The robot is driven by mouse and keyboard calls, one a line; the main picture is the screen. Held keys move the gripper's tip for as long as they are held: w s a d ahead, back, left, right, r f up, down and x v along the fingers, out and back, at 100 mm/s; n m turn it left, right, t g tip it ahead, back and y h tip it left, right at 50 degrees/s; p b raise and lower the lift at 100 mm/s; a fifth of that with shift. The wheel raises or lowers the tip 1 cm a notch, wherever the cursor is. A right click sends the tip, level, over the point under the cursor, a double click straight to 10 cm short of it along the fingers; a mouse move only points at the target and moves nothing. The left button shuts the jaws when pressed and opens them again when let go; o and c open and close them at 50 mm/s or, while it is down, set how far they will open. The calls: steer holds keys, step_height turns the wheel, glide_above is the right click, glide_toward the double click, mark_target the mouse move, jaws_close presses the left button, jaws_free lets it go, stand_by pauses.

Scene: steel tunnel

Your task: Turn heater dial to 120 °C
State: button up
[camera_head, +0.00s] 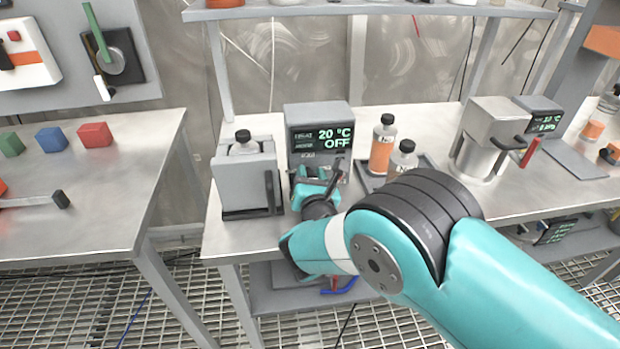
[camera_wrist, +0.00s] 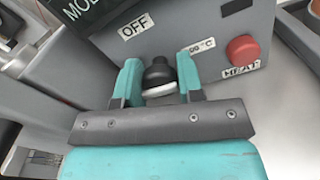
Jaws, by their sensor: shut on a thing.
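The heater (camera_head: 318,117) is a grey box on the middle bench, with a dark display reading 20 °C and OFF in the head view. In the wrist view its front panel (camera_wrist: 208,38) carries a black dial (camera_wrist: 159,74) with a pale rim, an OFF label at upper left and a partly hidden °C label at right. My gripper (camera_wrist: 160,82) has its teal fingers on both sides of the dial and is shut on it. In the head view my gripper (camera_head: 315,188) is in front of the heater and hides the dial.
A red button (camera_wrist: 243,49) is right of the dial. Bottles with orange (camera_head: 382,146) and pale contents stand in a tray at right. A metal vessel (camera_head: 490,140) is farther right. Coloured cubes lie on the left bench.

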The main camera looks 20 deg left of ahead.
steer(key=m+b, duration=0.3)
steer(key=m, duration=0.1)
steer(key=shift+f, duration=0.2)
steer(key=m+b, duration=0.3)
steer(key=m, duration=0.1)
steer(key=shift+d, duration=0.1)
steer(key=m+b, duration=0.5)
steer(key=shift+f+m, duration=0.1)
steer(key=shift+m, duration=0.3)
steer(key=shift+m+b, duration=0.85)
steer(key=shift+m, duration=0.05)
steer(key=o, duration=0.9)
